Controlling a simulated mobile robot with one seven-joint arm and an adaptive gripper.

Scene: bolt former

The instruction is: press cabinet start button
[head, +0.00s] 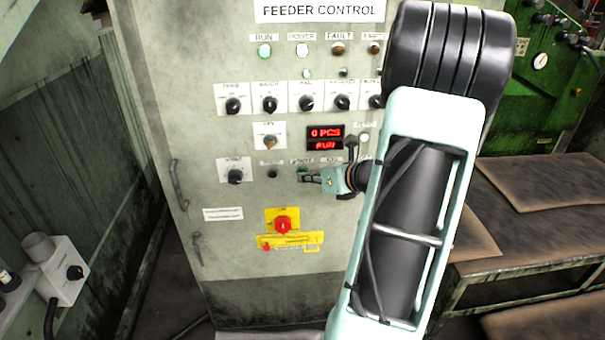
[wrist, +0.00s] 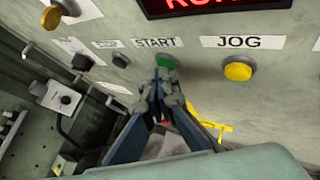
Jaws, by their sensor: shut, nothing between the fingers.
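The feeder control cabinet (head: 225,250) stands upright in front of me. In the wrist view, the green start button (wrist: 166,61) sits under its START label (wrist: 155,43). My gripper (wrist: 160,82) is shut and empty, with its fingertips just below the button and overlapping its lower edge in the picture. I cannot tell whether they touch it. In the head view my gripper (head: 304,177) is at the cabinet face, and the start button there is mostly hidden and too small to make out clearly.
A yellow jog button (wrist: 238,71) is to the right of START, and a dark stop button (wrist: 120,60) to the left. A red knob (head: 283,225) on a yellow plate is below. The display (head: 325,138) reads 0 PCS, RUN. A bench (head: 530,240) stands at the right.

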